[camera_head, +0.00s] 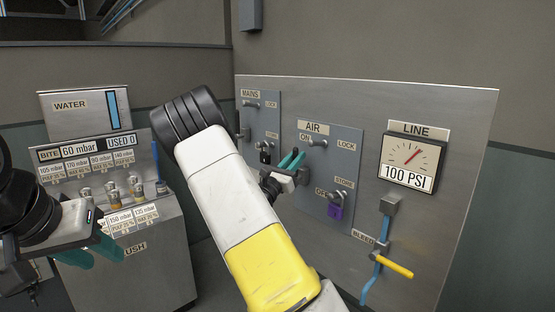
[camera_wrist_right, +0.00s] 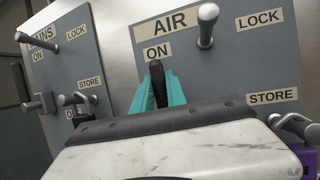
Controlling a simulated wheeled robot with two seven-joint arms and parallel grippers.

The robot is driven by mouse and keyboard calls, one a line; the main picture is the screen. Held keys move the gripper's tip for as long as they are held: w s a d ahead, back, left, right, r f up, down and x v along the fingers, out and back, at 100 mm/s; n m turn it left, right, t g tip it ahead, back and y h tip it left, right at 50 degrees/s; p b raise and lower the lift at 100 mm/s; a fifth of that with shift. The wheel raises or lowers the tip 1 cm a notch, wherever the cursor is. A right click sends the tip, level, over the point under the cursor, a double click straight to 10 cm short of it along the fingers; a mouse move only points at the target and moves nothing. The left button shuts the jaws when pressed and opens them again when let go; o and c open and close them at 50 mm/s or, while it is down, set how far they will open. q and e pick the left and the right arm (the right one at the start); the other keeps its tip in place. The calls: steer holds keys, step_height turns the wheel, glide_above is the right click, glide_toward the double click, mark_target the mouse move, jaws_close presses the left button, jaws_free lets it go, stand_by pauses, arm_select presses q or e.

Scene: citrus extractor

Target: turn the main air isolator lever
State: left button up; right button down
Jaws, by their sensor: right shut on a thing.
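The grey AIR panel (camera_head: 345,168) stands right of the middle in the head view, with ON, LOCK, OFF and STORE labels. My right gripper (camera_head: 293,160) is at its left part. In the right wrist view the teal fingers of this gripper (camera_wrist_right: 158,92) are shut on the black air isolator lever (camera_wrist_right: 156,72). The lever's tip shows between the fingers, just below the ON label (camera_wrist_right: 158,54); its base is hidden by the gripper. My left gripper (camera_head: 92,254) is at the lower left, its teal fingers apart and empty, in front of the water cabinet.
A purple padlock (camera_head: 335,212) hangs at the STORE peg. The MAINS panel (camera_head: 262,118) is left of the AIR panel. The LINE gauge (camera_head: 408,160) reads 100 PSI, above a yellow-handled valve (camera_head: 395,267). The water cabinet (camera_head: 150,262) stands at left.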

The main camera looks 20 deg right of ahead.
steer(key=shift+w+a, duration=0.1)
steer(key=c, duration=1.3)
jaws_free()
steer(key=shift+c, duration=0.2)
steer(key=v, duration=0.7)
steer(key=shift+s+a+f, duration=0.2)
steer(key=shift+s+a, duration=0.05)
